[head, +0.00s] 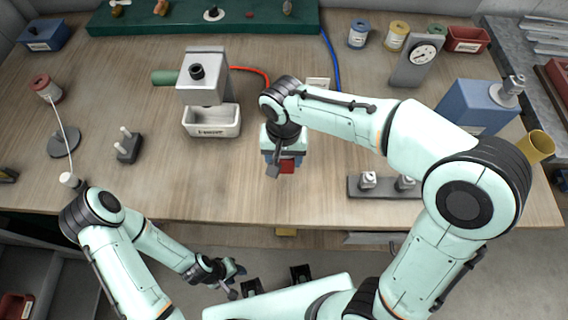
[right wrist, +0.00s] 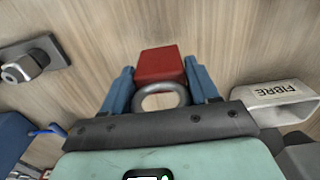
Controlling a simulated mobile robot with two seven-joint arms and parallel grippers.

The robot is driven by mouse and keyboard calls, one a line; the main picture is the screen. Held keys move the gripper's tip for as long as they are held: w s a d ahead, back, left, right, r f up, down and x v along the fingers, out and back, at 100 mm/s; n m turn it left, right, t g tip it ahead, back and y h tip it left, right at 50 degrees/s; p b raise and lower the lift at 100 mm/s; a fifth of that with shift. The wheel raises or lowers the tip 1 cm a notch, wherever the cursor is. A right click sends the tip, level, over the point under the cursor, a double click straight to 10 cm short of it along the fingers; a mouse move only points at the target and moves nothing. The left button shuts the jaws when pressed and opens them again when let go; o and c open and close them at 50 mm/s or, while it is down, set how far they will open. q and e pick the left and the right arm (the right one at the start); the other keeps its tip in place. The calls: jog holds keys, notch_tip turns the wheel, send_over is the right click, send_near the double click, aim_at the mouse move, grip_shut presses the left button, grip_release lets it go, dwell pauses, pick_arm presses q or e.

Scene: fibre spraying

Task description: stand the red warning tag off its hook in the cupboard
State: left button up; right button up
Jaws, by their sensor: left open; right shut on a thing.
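The red warning tag (right wrist: 160,64), a red block with a grey ring (right wrist: 162,97) at its near end, shows in the right wrist view. My right gripper (right wrist: 161,84) is shut on it, a blue finger on each side. In the head view the right gripper (head: 284,158) is over the front middle of the bench, with a little of the red tag (head: 287,167) showing below it. I cannot tell whether the tag touches the bench. My left gripper (head: 234,276) is open and empty, low in front of the bench. I cannot make out the hook or the cupboard.
The white fibre tray (head: 212,128) stands left of the right gripper; it also shows in the right wrist view (right wrist: 275,96). A dark bar with metal fittings (head: 385,190) lies to the right. A blue box (head: 474,108) stands farther right. Bare bench (head: 180,180) lies front left.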

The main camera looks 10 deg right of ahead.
aim_at(284, 165)
jog(key=shift+f, duration=1.95)
jog(key=shift+f+b, duration=0.2)
jog(key=shift+b, duration=0.15)
jog(key=o, duration=1)
jog(key=shift+o, duration=0.4)
jog(key=shift+r, duration=0.15)
